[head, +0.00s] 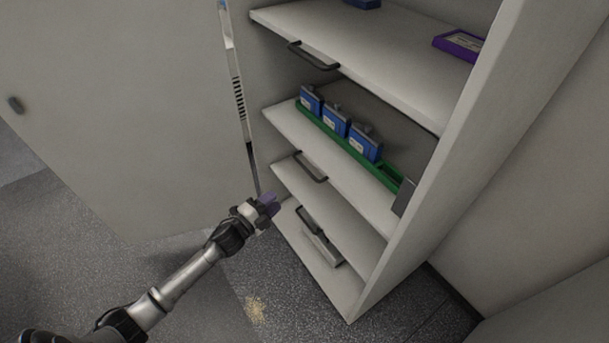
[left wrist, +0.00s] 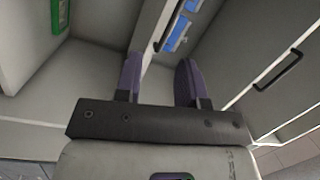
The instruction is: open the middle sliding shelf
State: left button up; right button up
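The cabinet holds sliding shelves with dark bar handles. The middle sliding shelf (head: 283,122) carries a green tray with blue battery modules. Its dark handle (head: 311,168) hangs just below its front edge. My left gripper (head: 271,204) has purple fingers and is left of and below that handle, in front of the cabinet, apart from it. In the left wrist view the two fingers of my left gripper (left wrist: 160,78) stand apart with nothing held between them. One dark handle (left wrist: 277,71) shows right of the fingers; I cannot tell which shelf it belongs to. My right gripper is not in view.
The upper shelf (head: 350,50) has its own handle (head: 313,56) and a purple box (head: 460,44). A lower handle (head: 308,221) sits near a grey object (head: 323,249). The open cabinet door (head: 110,110) stands at left. The floor in front is mostly clear.

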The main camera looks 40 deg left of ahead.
aim_at(305, 167)
pick_arm(q)
jog(key=shift+w+d+r+m+t+h+b, duration=0.15)
jog(key=shift+w+r+m+h+b, duration=0.55)
jog(key=shift+w, duration=1.75)
jog(key=shift+w+d+r+m+t+h+b, duration=0.25)
jog(key=shift+w+m+h+b, duration=0.7)
jog(key=shift+w, duration=1.5)
jog(key=shift+w+d+r+m+h+b, duration=0.1)
jog(key=shift+w+r+m+h+b, duration=0.75)
jog(key=shift+w, duration=1.6)
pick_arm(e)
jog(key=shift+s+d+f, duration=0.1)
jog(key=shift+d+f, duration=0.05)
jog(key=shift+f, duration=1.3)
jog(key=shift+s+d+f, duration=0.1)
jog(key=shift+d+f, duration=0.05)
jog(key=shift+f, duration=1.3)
pick_arm(q)
jog(key=shift+f+y, duration=0.2)
jog(key=shift+y, duration=0.3)
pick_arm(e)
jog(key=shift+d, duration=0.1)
pick_arm(q)
jog(key=c, duration=0.6)
grip_shut()
